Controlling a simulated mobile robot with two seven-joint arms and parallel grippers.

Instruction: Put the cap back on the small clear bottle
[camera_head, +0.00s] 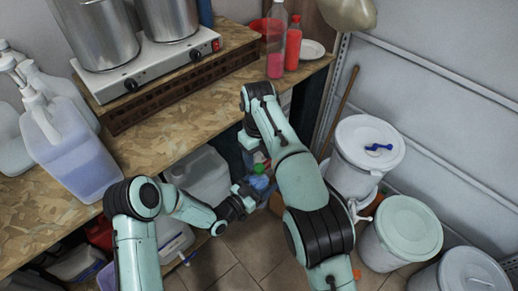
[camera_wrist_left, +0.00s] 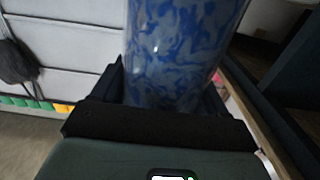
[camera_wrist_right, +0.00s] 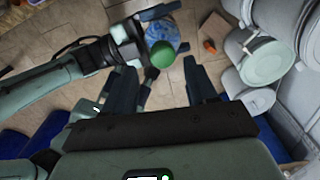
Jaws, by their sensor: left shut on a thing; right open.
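The small bottle (camera_head: 258,182), showing blue, is held off the floor by my left gripper (camera_head: 247,194). Its blue-patterned body fills the upper middle of the left wrist view (camera_wrist_left: 180,50), between the jaws. In the right wrist view a round green cap (camera_wrist_right: 162,54) shows over the bottle's end, with the blue body (camera_wrist_right: 160,30) behind it. I cannot tell whether the cap is seated or just resting. My right gripper (camera_wrist_right: 164,78) is open, its fingers on either side of the view just short of the cap. In the head view my right arm partly hides its gripper.
A wooden worktop holds a hotplate (camera_head: 150,72) with steel pots and a jug (camera_head: 68,145). A clear bottle with pink liquid (camera_head: 275,60) and a red bottle (camera_head: 293,45) stand at its far end. White drums (camera_head: 405,228) stand right of my right arm. Tiled floor lies below.

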